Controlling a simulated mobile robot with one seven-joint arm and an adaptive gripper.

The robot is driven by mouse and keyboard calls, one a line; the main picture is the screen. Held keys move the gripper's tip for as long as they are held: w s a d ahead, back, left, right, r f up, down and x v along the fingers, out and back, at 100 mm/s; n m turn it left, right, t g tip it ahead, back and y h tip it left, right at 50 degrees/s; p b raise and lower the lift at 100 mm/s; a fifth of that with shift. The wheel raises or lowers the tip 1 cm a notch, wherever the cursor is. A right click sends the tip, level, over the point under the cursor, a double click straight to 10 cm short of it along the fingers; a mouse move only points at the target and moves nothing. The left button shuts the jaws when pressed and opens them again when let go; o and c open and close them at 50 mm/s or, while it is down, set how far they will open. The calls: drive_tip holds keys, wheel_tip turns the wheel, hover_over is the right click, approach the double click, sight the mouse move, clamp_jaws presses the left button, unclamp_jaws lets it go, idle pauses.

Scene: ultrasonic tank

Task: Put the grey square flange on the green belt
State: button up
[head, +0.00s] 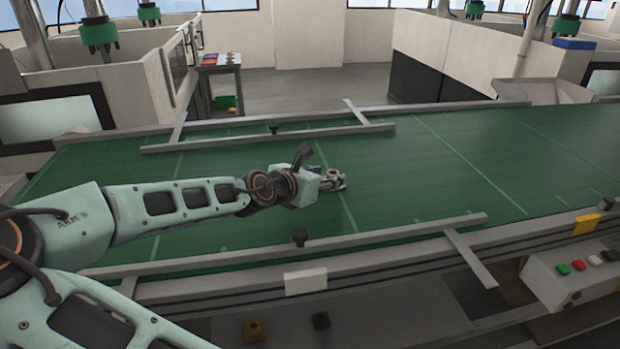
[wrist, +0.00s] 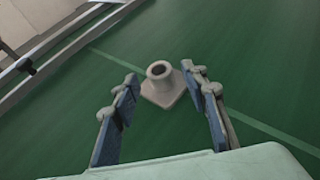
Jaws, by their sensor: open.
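The grey square flange (wrist: 162,88) has a square base and a round hollow neck. In the wrist view it stands upright on the green belt (wrist: 232,55), between and slightly ahead of the fingertips. My gripper (wrist: 163,92) is open, with a finger on each side of the flange and a visible gap to it. In the head view my gripper (head: 335,180) is low over the middle of the green belt (head: 430,165). There the flange is hard to tell apart from the fingers.
Metal guide rails run along the belt's far side (head: 270,138) and near side (head: 300,252). A control box with coloured buttons (head: 580,272) stands at the near right. The belt to the right of my gripper is clear.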

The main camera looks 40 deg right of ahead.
drive_tip(key=p+v, duration=0.2)
drive_tip(key=v, duration=0.8)
drive_tip(key=shift+a, duration=0.1)
idle(0.4)
